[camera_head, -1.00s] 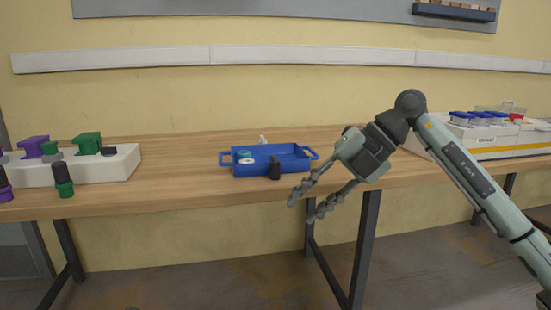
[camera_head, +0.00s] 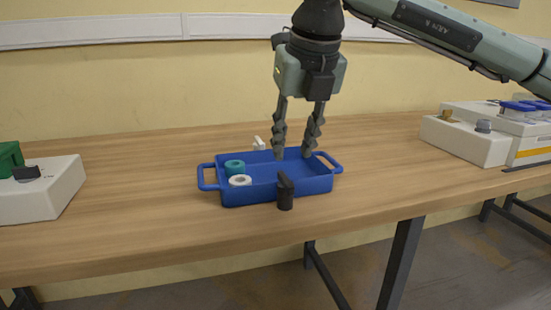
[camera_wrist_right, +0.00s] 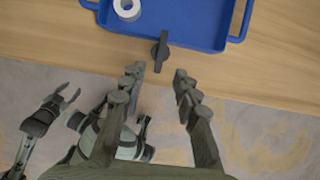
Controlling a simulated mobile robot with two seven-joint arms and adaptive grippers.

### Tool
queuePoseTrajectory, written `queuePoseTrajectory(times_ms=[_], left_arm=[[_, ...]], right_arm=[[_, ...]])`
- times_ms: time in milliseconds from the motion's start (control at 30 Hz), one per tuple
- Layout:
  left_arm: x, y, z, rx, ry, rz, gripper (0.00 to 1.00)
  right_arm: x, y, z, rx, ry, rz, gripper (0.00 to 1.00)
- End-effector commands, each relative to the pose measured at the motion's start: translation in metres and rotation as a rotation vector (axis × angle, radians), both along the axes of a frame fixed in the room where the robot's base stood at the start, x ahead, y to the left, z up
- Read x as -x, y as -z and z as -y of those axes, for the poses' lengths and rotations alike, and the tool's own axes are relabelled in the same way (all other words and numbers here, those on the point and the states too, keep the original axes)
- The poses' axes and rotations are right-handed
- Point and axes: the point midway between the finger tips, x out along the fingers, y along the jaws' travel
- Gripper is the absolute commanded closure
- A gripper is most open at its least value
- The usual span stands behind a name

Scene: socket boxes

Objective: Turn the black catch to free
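The black catch (camera_head: 285,191) is an upright post with a bar-shaped top at the front wall of the blue tray (camera_head: 250,196). In the right wrist view the black catch (camera_wrist_right: 160,52) appears just beyond and between the fingertips, its bar pointing roughly toward the tray. My left gripper (camera_wrist_right: 70,91) shows at the wrist view's left, fingers apart, away from the tray.
A teal ring (camera_head: 235,167) and a white ring (camera_head: 240,180) lie in the tray's left end. A small white catch (camera_head: 259,143) stands behind the tray. White boxes stand left (camera_head: 45,195) and right (camera_head: 465,140).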

Motion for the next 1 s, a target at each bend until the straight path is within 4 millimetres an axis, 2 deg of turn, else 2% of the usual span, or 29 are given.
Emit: queuePoseTrajectory(times_ms=[167,600,767,1000], left_arm=[[0.001,0.000,0.000,0.002,0.000,-0.002,0.60],[-0.001,0.008,0.001,0.005,0.001,-0.006,0.60],[-0.002,0.009,0.001,0.006,0.002,-0.006,0.60],[-0.002,0.009,0.001,0.006,0.002,-0.006,0.60]], right_arm=[[-0.002,0.005,0.000,0.004,0.001,0.001,0.69],[-0.024,0.063,-0.007,0.004,0.000,-0.001,0.69],[-0.028,0.071,-0.009,0.003,0.000,0.002,0.69],[-0.028,0.072,-0.009,0.003,0.000,0.002,0.69]])
